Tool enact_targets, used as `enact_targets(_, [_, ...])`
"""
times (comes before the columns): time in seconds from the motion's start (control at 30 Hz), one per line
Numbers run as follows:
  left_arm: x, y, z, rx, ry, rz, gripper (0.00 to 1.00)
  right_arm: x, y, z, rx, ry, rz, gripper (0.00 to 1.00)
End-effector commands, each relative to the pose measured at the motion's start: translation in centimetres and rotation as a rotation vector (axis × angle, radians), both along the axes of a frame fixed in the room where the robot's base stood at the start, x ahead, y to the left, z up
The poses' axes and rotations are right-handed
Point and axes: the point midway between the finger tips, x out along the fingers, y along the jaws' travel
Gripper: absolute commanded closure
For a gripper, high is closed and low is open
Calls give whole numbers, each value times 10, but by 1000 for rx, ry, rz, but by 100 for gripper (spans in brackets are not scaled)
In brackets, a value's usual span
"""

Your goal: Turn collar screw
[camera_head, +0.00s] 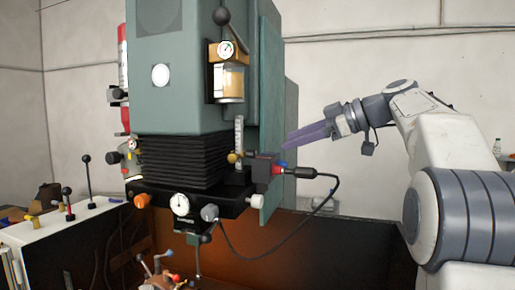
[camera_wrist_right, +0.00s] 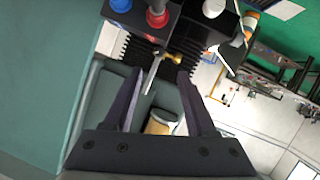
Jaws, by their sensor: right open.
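A small brass-coloured screw (camera_head: 234,157) sits beside the foot of a pale upright scale (camera_head: 239,135) on the front of the green machine; I take it for the collar screw. In the right wrist view the brass screw (camera_wrist_right: 173,58) shows just beyond the fingertips, near the picture's middle, with a thin silver rod (camera_wrist_right: 152,76) beside it. My right gripper (camera_head: 286,141) reaches in from the right beside the machine's side panel. Its two dark purple fingers (camera_wrist_right: 159,74) are apart with nothing held between them. My left gripper is not in view.
A dark block with a red and a blue button (camera_head: 264,167) and a cabled plug (camera_head: 301,172) sits just below the right fingertips. An oiler with gauge (camera_head: 229,80) hangs above. A white lever console (camera_head: 75,235) stands at left. Space right of the machine is open.

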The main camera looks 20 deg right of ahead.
Motion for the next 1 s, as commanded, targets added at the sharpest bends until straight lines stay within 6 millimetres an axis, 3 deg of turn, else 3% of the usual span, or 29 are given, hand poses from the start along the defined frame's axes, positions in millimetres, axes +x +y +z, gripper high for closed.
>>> enact_targets(0.5, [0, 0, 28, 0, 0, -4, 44, 53, 58, -26, -2, -6, 8, 44])
enact_targets(0.7, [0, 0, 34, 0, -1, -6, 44, 64, 68, -34, -4, -7, 4, 44])
enact_targets(1.0, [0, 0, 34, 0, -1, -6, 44, 66, 68, -36, -4, -7, 0, 44])
